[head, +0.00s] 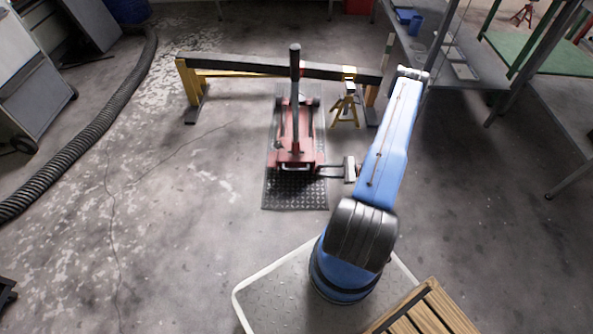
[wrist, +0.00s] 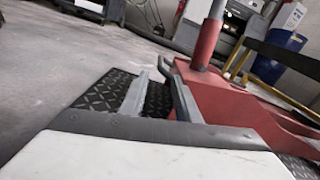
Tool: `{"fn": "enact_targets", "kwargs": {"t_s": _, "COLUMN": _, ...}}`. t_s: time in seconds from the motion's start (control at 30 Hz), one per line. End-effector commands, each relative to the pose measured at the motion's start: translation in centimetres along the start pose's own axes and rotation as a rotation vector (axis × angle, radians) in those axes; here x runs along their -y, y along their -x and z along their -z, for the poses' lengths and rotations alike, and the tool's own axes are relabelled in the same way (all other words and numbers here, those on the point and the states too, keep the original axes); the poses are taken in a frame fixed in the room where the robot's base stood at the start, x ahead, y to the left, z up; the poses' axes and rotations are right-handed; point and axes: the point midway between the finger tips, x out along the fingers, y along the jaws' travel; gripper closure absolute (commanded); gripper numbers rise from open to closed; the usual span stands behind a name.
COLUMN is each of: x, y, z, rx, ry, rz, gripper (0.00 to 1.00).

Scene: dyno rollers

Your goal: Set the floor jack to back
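The red floor jack (head: 284,159) stands on a black tread-plate mat (head: 295,197) in front of the low beam. Its handle (head: 295,70) points up, with a dark upper part. In the wrist view the jack's red body (wrist: 225,100) fills the right side, with its handle post (wrist: 207,43) rising from it. My gripper (head: 338,171) is low at the jack's near right side. A dark bar (wrist: 180,95) and a light grey bar (wrist: 138,95) show ahead of the wrist camera. I cannot tell whether my gripper touches the jack or how its fingers stand.
A dark beam on yellow legs (head: 230,65) crosses behind the jack, with a yellow stand (head: 345,108) by its right end. A ribbed black hose (head: 100,125) lies at left. Workbenches (head: 465,70) stand at right. The floor left of the jack is clear.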

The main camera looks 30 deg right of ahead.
Motion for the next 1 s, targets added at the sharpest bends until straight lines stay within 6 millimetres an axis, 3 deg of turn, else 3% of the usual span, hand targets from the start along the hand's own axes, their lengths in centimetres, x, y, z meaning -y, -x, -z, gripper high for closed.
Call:
{"fn": "enact_targets", "kwargs": {"t_s": 0.6, "x": -0.1, "y": -10.5, "z": 0.0, "rx": 0.000, "ry": -0.001, "rz": -0.002, "gripper": 0.71}}
{"fn": "enact_targets", "kwargs": {"t_s": 0.8, "x": -0.1, "y": -12.2, "z": 0.0, "rx": 0.000, "ry": -0.001, "rz": -0.001, "gripper": 0.71}}
{"fn": "enact_targets", "kwargs": {"t_s": 1.0, "x": -0.1, "y": -12.7, "z": 0.0, "rx": 0.000, "ry": -0.001, "rz": -0.001, "gripper": 0.71}}
